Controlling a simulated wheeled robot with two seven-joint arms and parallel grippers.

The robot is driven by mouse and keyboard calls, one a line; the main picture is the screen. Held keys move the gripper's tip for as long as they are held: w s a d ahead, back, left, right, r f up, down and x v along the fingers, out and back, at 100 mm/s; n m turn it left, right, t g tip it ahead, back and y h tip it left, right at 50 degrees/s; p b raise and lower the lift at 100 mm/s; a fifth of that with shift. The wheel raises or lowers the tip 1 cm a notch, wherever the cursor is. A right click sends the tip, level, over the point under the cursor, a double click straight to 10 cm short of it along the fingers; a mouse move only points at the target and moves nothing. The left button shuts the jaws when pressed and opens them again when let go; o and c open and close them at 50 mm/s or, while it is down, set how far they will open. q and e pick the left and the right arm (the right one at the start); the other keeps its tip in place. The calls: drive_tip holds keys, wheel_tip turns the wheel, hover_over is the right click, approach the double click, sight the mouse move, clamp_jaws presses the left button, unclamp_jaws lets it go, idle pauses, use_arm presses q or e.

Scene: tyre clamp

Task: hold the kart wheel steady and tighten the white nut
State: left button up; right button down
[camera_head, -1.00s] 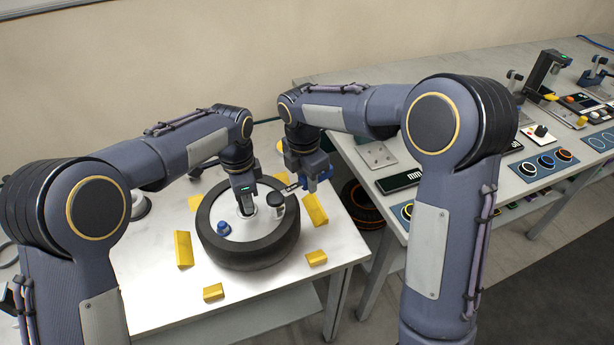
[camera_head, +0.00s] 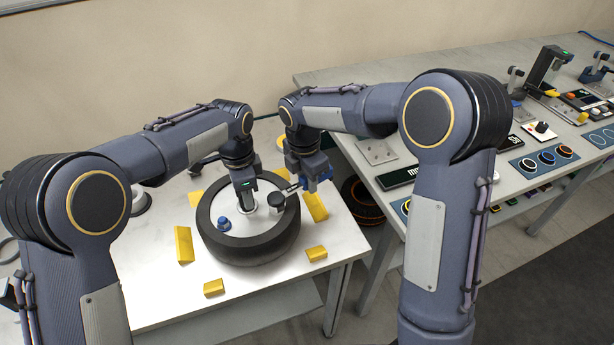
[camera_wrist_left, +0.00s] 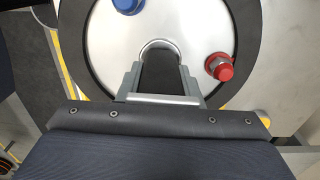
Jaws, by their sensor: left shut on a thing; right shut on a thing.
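The kart wheel (camera_head: 250,249), a black tyre around a white disc, lies flat on the table. My left gripper (camera_head: 246,208) reaches down at its centre and is shut on the hub. In the left wrist view the jaws (camera_wrist_left: 160,85) meet the centre of the disc. A blue nut (camera_head: 223,223) sits on the disc, and a red nut (camera_wrist_left: 219,66) shows in the left wrist view. My right gripper (camera_head: 304,187) is shut on a tool whose dark round head (camera_head: 276,201) is over the disc's right side. I cannot make out the white nut; the tool head may hide it.
Several yellow blocks (camera_head: 184,245) stand around the tyre on the white table (camera_head: 165,300). A grey bench (camera_head: 440,205) at the right carries panels and small devices. Dark tyres (camera_head: 364,207) lie below, between table and bench.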

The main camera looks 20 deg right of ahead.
drive_tip(key=shift+f, duration=0.3)
drive_tip(key=shift+s+d+m, duration=0.2)
drive_tip(key=shift+s+m, duration=1.3)
drive_tip(key=shift+m, duration=0.5)
idle(1.4)
drive_tip(key=shift+s+a+f+m, duration=0.1)
drive_tip(key=shift+s+a+m, duration=0.05)
drive_tip(key=shift+s+m, duration=0.75)
drive_tip(key=shift+s+a+m, duration=0.15)
drive_tip(key=shift+s+m, duration=0.5)
drive_tip(key=shift+m, duration=0.45)
idle(1.3)
drive_tip(key=shift+s+a+m+g, duration=0.2)
drive_tip(key=shift+s+m+g, duration=0.1)
drive_tip(key=shift+m, duration=0.2)
idle(0.5)
